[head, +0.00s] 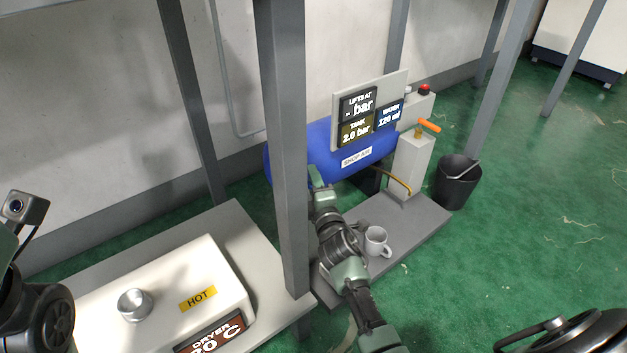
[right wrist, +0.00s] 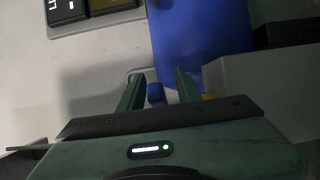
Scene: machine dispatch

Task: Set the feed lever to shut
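An orange lever (head: 429,126) sits on a brass valve on top of a light grey post, right of the blue tank (head: 340,150); I cannot tell whether it is the feed lever. My right gripper (head: 317,178) is in front of the tank's left part, partly behind a grey frame leg. In the right wrist view its two fingers (right wrist: 158,76) are apart. A small blue piece (right wrist: 155,94) shows between them, close to the palm; I cannot tell whether they touch it. The blue tank (right wrist: 205,40) fills the space beyond. My left gripper is out of view.
A display panel (head: 370,110) stands above the tank. A grey mug (head: 376,242) is on the low grey platform (head: 415,232), beside my right arm. A black bin (head: 457,182) stands at right. A white dryer marked HOT (head: 225,270) is at left. Grey frame legs (head: 283,150) obstruct the space.

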